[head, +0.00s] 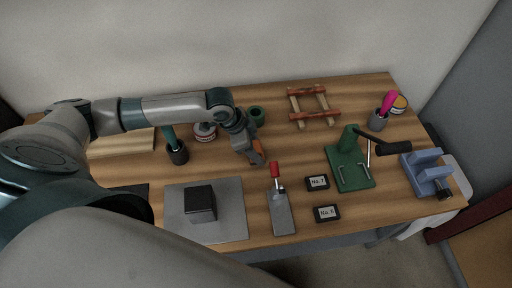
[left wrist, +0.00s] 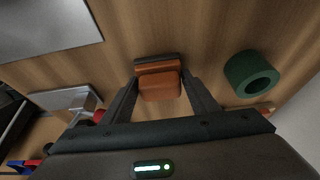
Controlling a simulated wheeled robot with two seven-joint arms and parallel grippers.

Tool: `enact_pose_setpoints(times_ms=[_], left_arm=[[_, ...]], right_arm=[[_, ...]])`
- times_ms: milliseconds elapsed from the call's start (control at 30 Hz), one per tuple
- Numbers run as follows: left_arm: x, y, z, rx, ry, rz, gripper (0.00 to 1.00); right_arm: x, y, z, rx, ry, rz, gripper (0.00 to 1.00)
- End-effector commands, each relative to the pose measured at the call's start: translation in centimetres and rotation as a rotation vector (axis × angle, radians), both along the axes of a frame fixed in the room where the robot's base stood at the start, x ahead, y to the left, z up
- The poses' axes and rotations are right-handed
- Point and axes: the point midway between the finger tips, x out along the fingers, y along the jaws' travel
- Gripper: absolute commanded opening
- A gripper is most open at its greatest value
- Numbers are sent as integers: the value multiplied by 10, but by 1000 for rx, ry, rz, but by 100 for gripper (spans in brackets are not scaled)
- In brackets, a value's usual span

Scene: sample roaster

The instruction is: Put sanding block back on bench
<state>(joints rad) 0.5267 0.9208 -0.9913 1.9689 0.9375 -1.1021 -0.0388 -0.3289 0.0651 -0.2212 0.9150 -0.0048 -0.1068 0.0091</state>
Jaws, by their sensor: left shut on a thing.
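The sanding block (head: 257,147) is orange with a dark underside. My left gripper (head: 256,158) is shut on it, over the middle of the wooden bench (head: 290,150). In the left wrist view the block (left wrist: 158,82) sits between the two dark fingers of the left gripper (left wrist: 161,88). The block is at or just above the bench top; I cannot tell whether it touches. Part of it is hidden by the fingers in the head view. My right gripper is not in view.
A green ring (head: 257,115) stands behind the gripper, beside a tin (head: 204,132). A red-handled tool (head: 281,212) lies in front. A grey mat (head: 228,225) bears a black block (head: 200,203). A green press (head: 348,170) stands to the right. Bare wood surrounds the gripper.

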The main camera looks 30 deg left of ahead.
Motion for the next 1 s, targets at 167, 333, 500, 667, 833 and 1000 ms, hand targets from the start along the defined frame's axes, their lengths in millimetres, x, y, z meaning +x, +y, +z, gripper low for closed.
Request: enact_pose_setpoints(times_ms=[167, 333, 500, 667, 833, 1000], left_arm=[[0, 0, -1, 0, 0, 0, 73], [0, 0, -1, 0, 0, 0, 73], [0, 0, 2, -1, -1, 0, 73], [-2, 4, 12, 0, -3, 1, 73], [-7, 11, 34, 1, -3, 0, 73], [-15, 20, 62, 1, -2, 0, 73]], right_arm=[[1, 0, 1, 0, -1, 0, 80], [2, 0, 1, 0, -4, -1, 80], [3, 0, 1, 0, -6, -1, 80], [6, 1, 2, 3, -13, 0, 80], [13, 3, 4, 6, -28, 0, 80], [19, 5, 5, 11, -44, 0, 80]])
